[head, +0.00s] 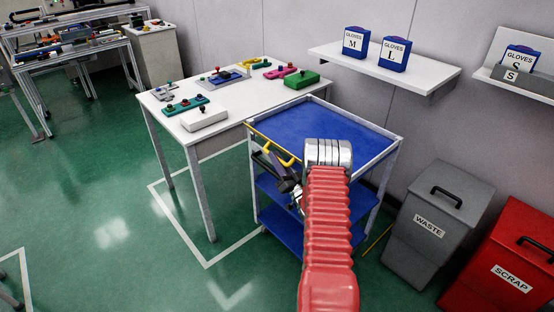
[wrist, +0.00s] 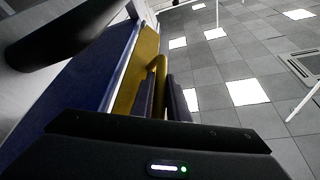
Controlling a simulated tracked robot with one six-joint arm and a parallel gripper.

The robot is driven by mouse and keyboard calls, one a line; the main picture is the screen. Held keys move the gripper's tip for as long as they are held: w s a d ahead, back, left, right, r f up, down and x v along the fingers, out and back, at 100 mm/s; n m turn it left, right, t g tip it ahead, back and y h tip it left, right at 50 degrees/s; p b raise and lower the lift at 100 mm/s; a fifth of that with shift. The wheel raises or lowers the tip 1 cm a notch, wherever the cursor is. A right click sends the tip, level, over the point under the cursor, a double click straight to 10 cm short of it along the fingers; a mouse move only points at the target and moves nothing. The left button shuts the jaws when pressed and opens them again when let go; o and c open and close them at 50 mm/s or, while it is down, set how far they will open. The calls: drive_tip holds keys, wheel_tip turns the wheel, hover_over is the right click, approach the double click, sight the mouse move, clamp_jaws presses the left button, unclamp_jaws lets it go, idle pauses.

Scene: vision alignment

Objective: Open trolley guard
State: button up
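The trolley (head: 318,128) is a blue-shelved cart with a pale frame. Its yellow guard (head: 262,137) runs along the top left edge, with a looped yellow handle (head: 284,158) on its outer side. My gripper (head: 270,166) is at this handle, partly hidden by my red arm. In the wrist view the yellow guard (wrist: 140,72) stands along the blue tray's edge, and the handle (wrist: 159,68) passes between my two dark fingers (wrist: 161,100). The fingers lie close on both sides of it. Whether they press on it cannot be told.
A white table (head: 215,135) with several coloured control boxes stands left of the trolley. A grey waste bin (head: 428,238) and a red scrap bin (head: 508,265) stand at right. A wall shelf (head: 400,75) holds glove boxes. The green floor (head: 110,215) at left is clear.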

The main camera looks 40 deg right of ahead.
drive_tip(key=o, duration=0.5)
drive_tip(key=shift+c, duration=0.2)
drive_tip(key=shift+r, duration=0.15)
